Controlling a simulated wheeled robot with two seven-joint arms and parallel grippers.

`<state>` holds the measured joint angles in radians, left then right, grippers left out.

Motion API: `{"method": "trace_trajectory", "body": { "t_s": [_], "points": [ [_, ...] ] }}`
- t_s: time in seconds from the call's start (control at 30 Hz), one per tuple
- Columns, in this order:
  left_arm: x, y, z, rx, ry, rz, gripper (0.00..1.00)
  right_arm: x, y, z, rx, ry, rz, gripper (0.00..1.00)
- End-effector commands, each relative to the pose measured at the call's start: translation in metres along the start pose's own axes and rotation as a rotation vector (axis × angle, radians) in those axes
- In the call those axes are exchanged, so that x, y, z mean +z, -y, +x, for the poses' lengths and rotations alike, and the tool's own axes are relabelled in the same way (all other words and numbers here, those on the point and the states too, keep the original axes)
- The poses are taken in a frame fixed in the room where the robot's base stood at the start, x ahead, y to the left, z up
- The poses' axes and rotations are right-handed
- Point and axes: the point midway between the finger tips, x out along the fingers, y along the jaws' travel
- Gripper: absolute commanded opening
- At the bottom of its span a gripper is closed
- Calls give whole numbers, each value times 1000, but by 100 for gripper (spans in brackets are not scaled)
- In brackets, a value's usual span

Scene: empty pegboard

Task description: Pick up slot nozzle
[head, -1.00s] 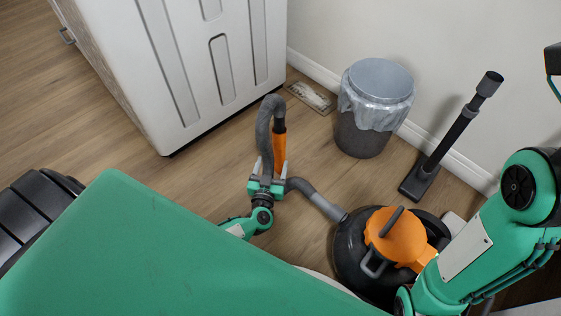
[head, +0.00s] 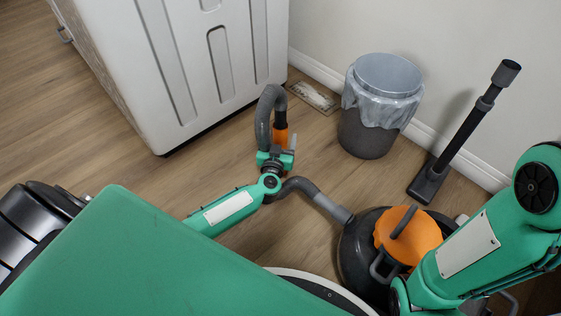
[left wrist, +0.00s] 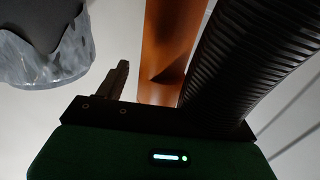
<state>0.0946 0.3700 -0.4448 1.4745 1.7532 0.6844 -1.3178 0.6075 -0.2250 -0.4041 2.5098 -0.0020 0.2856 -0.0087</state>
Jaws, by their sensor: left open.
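The slot nozzle appears to be the orange piece (head: 280,137) on the down-turned end of the grey vacuum hose (head: 264,115). In the left wrist view the orange nozzle (left wrist: 165,50) stands upright, with a V-shaped edge partway down. My left gripper (head: 277,154) is open at the nozzle's lower part, which it partly hides. One finger shows left of the nozzle in the left wrist view; the ribbed hose (left wrist: 250,65) fills the right side and hides the other finger. I cannot tell whether the fingers touch anything. My right arm shows at the right, but its gripper is out of view.
The black and orange vacuum (head: 365,250) stands at the lower right. A grey lined bin (head: 370,135) and a black floor tool with a tube (head: 455,145) are by the wall. A white cabinet (head: 180,60) stands behind. Wooden floor at left is clear.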

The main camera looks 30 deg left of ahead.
Motion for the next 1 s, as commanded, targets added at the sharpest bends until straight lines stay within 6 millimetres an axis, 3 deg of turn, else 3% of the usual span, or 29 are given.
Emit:
{"method": "trace_trajectory", "body": {
  "t_s": [0.3,0.53,1.0],
  "points": [
    [-1,0,3,0,0,1,66,-1,0,2,4,-4,3,36],
    [-1,0,3,0,0,1,21,-1,0,0,3,-3,3,36],
    [-9,0,3,0,-1,0,20,2,0,5,-7,1,0,36]
  ]
}}
